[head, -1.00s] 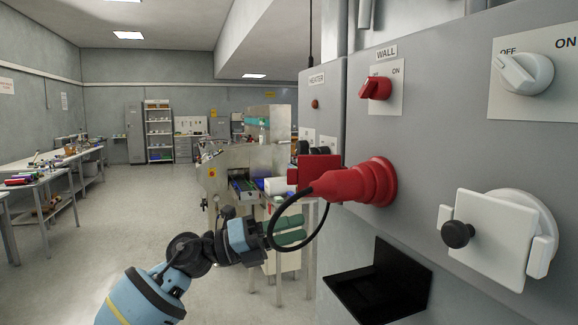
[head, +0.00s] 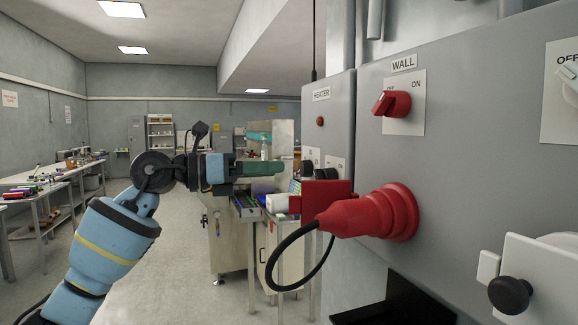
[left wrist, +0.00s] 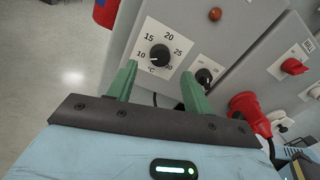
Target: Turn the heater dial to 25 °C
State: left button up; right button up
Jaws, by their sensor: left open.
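The heater dial (left wrist: 159,55) is a black round knob on a white plate marked 10 to 30 °C, in the left wrist view. Its pale mark seems to point to the lower left, near 10, but it is too small to be sure. My left gripper (left wrist: 158,72) is open, with its green fingers apart on either side of the dial in that view and not visibly touching it. In the head view, the left gripper (head: 280,167) points right, close to the heater box (head: 330,125). The dial is hard to make out there. My right gripper is not in view.
A second black knob (left wrist: 203,77) sits right of the dial. A red plug (head: 370,213) with a black cable juts out below the gripper's right side. A red wall switch (head: 393,103) is on the nearer cabinet. Open floor lies left.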

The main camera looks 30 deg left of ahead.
aim_at(301, 167)
pick_arm(q)
jog(key=x, duration=0.3)
jog(key=shift+w+d+r+p, duration=0.15)
jog(key=shift+w+d+p, duration=0.1)
jog(key=shift+d+p, duration=0.1)
jog(key=shift+w+d, duration=0.45)
jog(key=shift+w, duration=0.05)
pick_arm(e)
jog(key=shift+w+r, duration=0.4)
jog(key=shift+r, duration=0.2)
pick_arm(q)
jog(key=c, duration=1)
